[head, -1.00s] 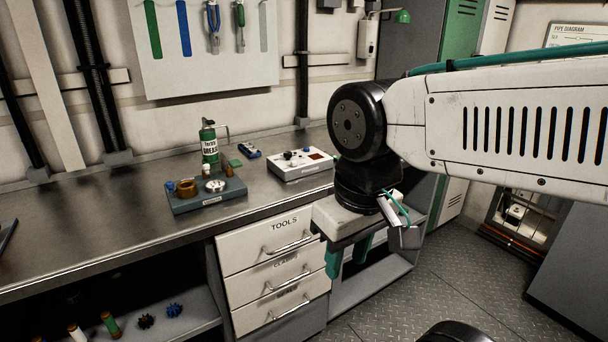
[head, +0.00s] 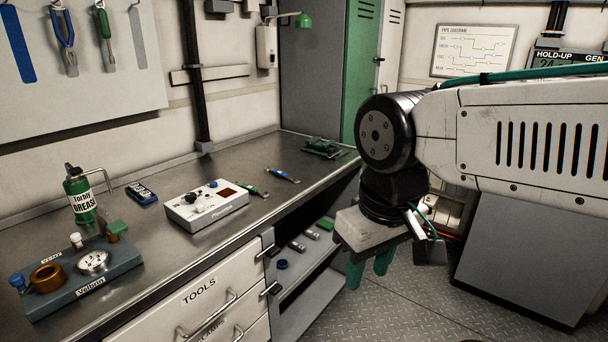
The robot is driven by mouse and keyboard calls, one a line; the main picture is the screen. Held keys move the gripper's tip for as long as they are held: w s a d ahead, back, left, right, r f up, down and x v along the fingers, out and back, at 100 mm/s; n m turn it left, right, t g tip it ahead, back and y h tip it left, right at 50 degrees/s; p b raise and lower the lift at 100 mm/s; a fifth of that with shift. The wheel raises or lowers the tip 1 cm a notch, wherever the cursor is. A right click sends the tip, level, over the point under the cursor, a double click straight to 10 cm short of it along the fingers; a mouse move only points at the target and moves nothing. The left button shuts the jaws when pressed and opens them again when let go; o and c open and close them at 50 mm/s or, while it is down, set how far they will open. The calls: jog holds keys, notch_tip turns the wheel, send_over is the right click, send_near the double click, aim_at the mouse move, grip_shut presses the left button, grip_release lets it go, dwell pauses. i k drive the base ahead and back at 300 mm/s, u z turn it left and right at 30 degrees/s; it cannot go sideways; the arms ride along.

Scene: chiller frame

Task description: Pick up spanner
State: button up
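My gripper (head: 368,267) hangs from the arm at the right of the head view, its green fingers pointing down. The fingers are a little apart, with nothing seen between them. It is in front of the workbench's right end, over the floor side. No spanner can be made out for certain. A slim tool with a blue handle (head: 283,175) and one with a green handle (head: 253,191) lie on the bench top, too small to identify.
The metal workbench (head: 150,260) carries a grease can (head: 79,195), a grey block with gauge (head: 85,275), a white control box (head: 206,205) and a green device (head: 322,148). Drawers (head: 205,300) and a shelf (head: 310,275) with small items are below.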

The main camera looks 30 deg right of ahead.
aim_at(248, 187)
jog(key=z, duration=0.35)
jog(key=i, duration=1.25)
jog(key=u, duration=0.35)
